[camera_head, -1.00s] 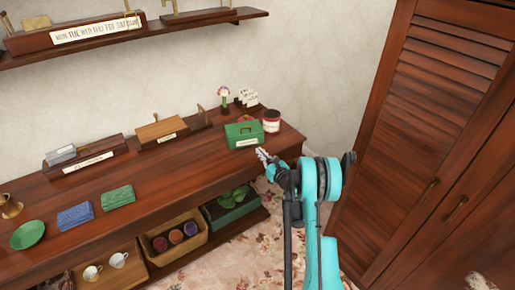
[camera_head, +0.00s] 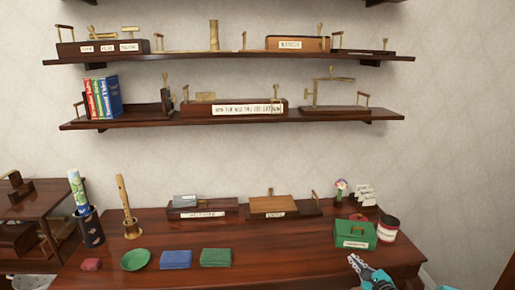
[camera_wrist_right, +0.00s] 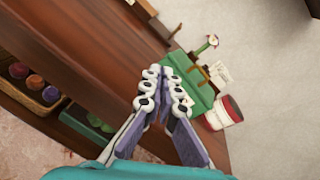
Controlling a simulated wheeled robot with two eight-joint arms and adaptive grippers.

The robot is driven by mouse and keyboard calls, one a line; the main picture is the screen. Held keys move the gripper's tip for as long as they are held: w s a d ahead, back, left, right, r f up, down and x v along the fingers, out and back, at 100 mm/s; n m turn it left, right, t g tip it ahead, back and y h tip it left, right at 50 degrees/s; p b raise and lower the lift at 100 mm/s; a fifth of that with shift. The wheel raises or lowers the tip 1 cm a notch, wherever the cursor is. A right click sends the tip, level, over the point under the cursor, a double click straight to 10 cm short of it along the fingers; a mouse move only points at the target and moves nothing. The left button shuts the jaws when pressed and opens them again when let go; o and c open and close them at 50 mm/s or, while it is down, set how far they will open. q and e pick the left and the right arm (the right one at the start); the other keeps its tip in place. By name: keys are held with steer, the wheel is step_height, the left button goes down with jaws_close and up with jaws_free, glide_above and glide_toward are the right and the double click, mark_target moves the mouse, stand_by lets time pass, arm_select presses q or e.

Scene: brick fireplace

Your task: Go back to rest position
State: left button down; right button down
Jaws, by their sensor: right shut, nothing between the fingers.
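My right gripper (camera_head: 358,264) shows at the lower right of the head view, at the front of the dark wooden table (camera_head: 310,258). Its fingers are shut with nothing held. In the right wrist view the shut fingers (camera_wrist_right: 164,82) lie in front of the green box (camera_wrist_right: 192,94), and I cannot tell whether they touch it. In the head view the green box (camera_head: 352,235) stands on the table just beyond the gripper. My left gripper is not in view.
A red-and-white jar (camera_head: 388,230) stands right of the box. Two laden wall shelves (camera_head: 150,121) hang above. A basket (camera_wrist_right: 24,97) sits below the tabletop.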

steer(key=s+a+r+n+g, duration=0.3)
steer(key=s+a+n, duration=0.4)
steer(key=a+n, duration=0.1)
steer(key=s+a+r+n+g, duration=0.3)
steer(key=s+a+r+n, duration=0.1)
steer(key=s+a+n, duration=0.4)
steer(key=s+a+f+n+g+h, duration=0.1)
steer(key=s+f+n+g+h, duration=0.1)
steer(key=s+n, duration=0.9)
steer(key=s, duration=0.6)
steer(key=shift+a+f+n+g+h, duration=0.15)
steer(key=shift+a+n+g+h, duration=0.15)
steer(key=shift+a+n+h, duration=0.1)
steer(key=shift+s, duration=0.1)
